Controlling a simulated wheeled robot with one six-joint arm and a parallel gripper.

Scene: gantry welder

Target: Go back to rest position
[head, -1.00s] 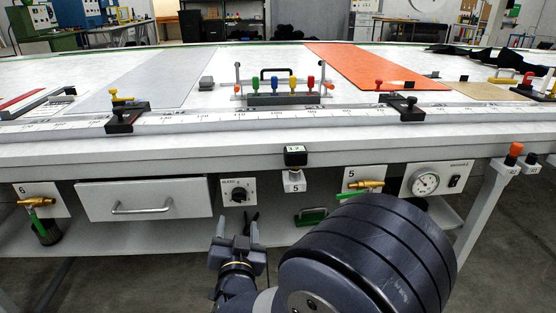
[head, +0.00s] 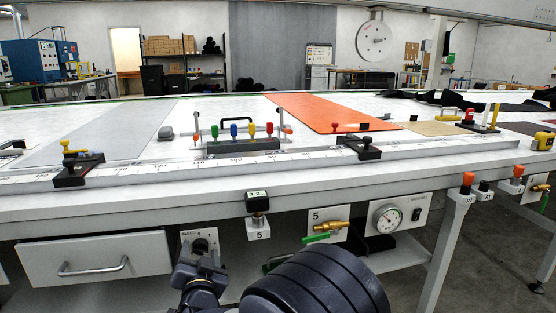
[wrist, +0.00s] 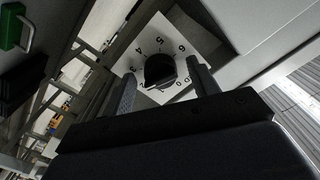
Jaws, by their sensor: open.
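My gripper (head: 201,254) is low in the head view, in front of the bench's front edge. It is open, and nothing shows between its fingers. The black rotary knob (head: 200,245) on its white plate is just behind the gripper, which overlaps the plate's lower part. In the wrist view, the knob (wrist: 160,69) and its numbered plate lie beyond and between the two spread fingertips (wrist: 165,82). I see no contact with the knob, but the exact gap cannot be told.
A drawer (head: 95,257) is left of the knob. A bench leg (head: 446,250) stands right, with open floor beyond.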

